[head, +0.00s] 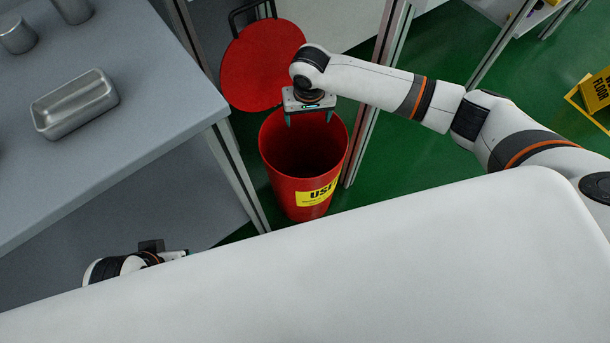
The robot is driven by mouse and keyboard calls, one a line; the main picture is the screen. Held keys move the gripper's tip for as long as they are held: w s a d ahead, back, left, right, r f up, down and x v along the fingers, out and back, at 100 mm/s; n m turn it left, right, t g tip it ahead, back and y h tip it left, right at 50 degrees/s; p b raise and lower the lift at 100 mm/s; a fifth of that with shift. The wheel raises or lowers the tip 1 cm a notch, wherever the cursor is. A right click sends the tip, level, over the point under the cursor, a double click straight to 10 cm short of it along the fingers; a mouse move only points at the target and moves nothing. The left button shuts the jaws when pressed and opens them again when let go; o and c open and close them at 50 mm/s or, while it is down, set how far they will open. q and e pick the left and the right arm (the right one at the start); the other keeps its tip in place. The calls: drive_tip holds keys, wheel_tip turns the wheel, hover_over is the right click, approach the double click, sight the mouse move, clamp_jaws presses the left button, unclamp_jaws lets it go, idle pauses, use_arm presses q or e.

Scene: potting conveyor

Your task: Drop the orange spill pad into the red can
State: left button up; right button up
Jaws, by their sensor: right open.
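The red can (285,192) stands on the green floor with its mouth open and a yellow label on its front. Its round red lid (262,66) is raised behind it. My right gripper (309,119) points down over the far part of the can's mouth, fingers apart, with nothing seen between them. No orange spill pad is in sight; the can's inside is dark and its bottom cannot be made out. My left gripper (182,254) is low at the left, partly hidden behind my white body, and its fingers are too small to read.
A grey table (150,120) fills the left, with a metal tray (75,103) and metal cups (18,34) on it. Its corner and leg are close to the can's left side. A metal post (380,100) rises just right of the can. A yellow floor sign (597,92) stands far right.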

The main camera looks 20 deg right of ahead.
use_arm(q)
drive_tip(key=p+x, duration=0.3)
drive_tip(key=x, duration=0.3)
use_arm(e)
wheel_tip(320, 180, up, 11)
drive_tip(key=s, duration=0.1)
drive_tip(key=shift+s, duration=0.15)
use_arm(q)
drive_tip(key=shift+s+d+f, duration=0.1)
drive_tip(key=shift+f, duration=0.05)
use_arm(e)
drive_tip(key=shift+a, duration=0.1)
